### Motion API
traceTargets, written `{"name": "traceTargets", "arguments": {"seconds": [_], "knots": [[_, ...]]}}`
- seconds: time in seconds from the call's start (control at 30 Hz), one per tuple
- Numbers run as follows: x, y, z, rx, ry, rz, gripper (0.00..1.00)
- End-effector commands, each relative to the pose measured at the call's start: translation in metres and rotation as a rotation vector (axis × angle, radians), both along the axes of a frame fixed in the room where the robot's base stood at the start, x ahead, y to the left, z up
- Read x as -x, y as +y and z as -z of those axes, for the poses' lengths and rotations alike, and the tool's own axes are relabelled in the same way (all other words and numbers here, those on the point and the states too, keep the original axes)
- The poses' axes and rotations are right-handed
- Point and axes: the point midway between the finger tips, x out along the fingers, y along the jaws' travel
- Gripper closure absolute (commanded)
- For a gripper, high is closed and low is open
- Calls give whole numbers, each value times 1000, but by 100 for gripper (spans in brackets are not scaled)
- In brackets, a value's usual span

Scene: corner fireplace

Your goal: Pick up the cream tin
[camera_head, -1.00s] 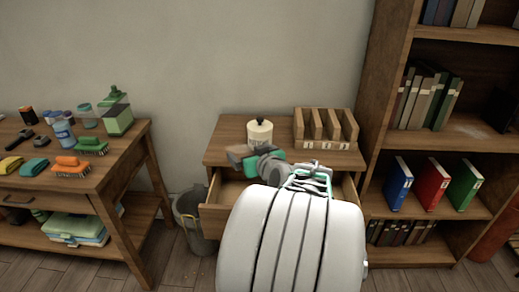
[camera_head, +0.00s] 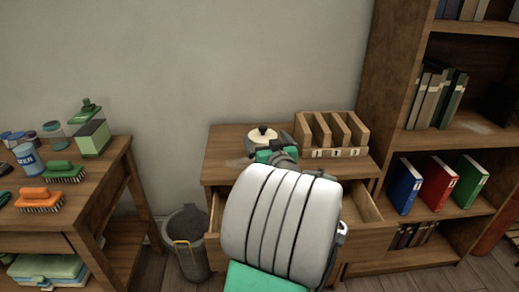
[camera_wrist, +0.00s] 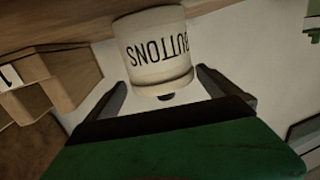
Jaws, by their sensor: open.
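The cream tin (camera_head: 262,133) stands on top of the small wooden cabinet (camera_head: 228,158), its dark-knobbed lid showing above my arm. In the wrist view the tin (camera_wrist: 153,50) appears upside down, with "BUTTONS" lettered on its side. My gripper (camera_wrist: 165,82) is open, with one dark finger on each side of the tin's lid end. I cannot tell whether the fingers touch it. In the head view my gripper (camera_head: 272,148) is at the tin's front, mostly hidden behind my arm, which also covers the tin's lower part.
A wooden sorter (camera_head: 331,134) stands close to the tin's right. The cabinet's drawer (camera_head: 362,210) is pulled open below. A bookshelf (camera_head: 393,110) rises at right. A bin (camera_head: 187,246) and a workbench (camera_head: 95,190) with brushes and jars are at left. The cabinet top's left part is clear.

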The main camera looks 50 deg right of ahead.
Motion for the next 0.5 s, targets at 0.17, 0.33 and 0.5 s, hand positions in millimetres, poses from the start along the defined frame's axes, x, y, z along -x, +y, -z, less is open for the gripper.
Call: {"name": "traceTargets", "arguments": {"seconds": [0.17,0.33,0.5], "knots": [[-27,-15,0,1,0,-4,0],[-43,-29,0,0,0,-1,0],[-44,-30,0,0,0,1,0]]}}
